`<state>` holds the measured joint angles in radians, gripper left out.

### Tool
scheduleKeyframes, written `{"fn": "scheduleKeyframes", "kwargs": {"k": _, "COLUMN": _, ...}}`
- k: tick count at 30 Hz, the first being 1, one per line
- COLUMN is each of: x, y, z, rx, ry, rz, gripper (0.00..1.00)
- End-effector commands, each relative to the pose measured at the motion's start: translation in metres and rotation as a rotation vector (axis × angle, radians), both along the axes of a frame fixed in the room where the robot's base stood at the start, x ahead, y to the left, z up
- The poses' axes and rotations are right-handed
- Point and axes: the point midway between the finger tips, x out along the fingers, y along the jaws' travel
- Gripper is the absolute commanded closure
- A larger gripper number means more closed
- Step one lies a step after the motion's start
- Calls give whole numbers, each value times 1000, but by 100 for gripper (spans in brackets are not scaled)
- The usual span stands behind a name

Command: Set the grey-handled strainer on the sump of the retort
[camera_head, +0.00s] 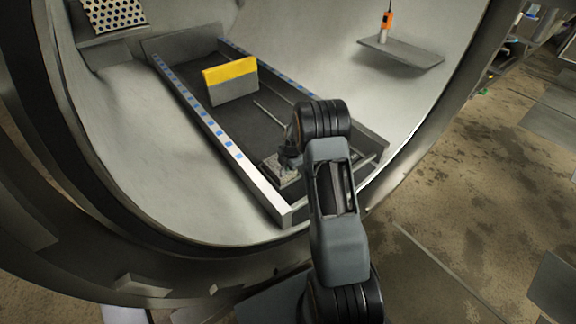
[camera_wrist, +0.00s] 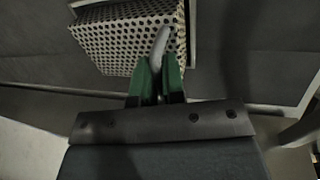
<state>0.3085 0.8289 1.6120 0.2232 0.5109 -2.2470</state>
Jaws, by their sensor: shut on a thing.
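The strainer (camera_wrist: 112,40) is a pale box with dark round holes and a curved grey handle (camera_wrist: 160,46). My gripper (camera_wrist: 160,75), with green fingers, is shut on the handle in the wrist view. In the head view my gripper (camera_head: 289,158) is low inside the retort (camera_head: 130,160), near the front end of the floor between the rails. The strainer there (camera_head: 289,181) is small and partly hidden by my arm. A pale rim (camera_wrist: 193,45), perhaps the sump's edge, shows beside and behind the strainer. I cannot tell whether the strainer touches it.
A yellow-and-grey block (camera_head: 231,82) stands between two rails with blue marks (camera_head: 205,120). A dotted panel (camera_head: 113,14) rests on a left shelf (camera_head: 118,35). An orange-topped item (camera_head: 387,22) stands on the right shelf (camera_head: 402,52).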

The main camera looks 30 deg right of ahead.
Motion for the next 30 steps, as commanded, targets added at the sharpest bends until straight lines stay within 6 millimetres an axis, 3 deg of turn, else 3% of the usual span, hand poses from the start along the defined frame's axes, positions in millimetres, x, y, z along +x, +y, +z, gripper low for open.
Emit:
{"fn": "scheduleKeyframes", "kwargs": {"k": 12, "x": 1, "y": 0, "z": -2, "rx": -1, "ry": -2, "rz": 0, "gripper": 100}}
{"fn": "scheduleKeyframes", "kwargs": {"k": 13, "x": 1, "y": 0, "z": -2, "rx": -1, "ry": -2, "rz": 0, "gripper": 89}}
{"fn": "scheduleKeyframes", "kwargs": {"k": 22, "x": 0, "y": 0, "z": -3, "rx": 0, "ry": -1, "rz": 0, "gripper": 60}}
{"fn": "scheduleKeyframes", "kwargs": {"k": 30, "x": -1, "y": 0, "z": -1, "rx": 0, "ry": 1, "rz": 0, "gripper": 60}}
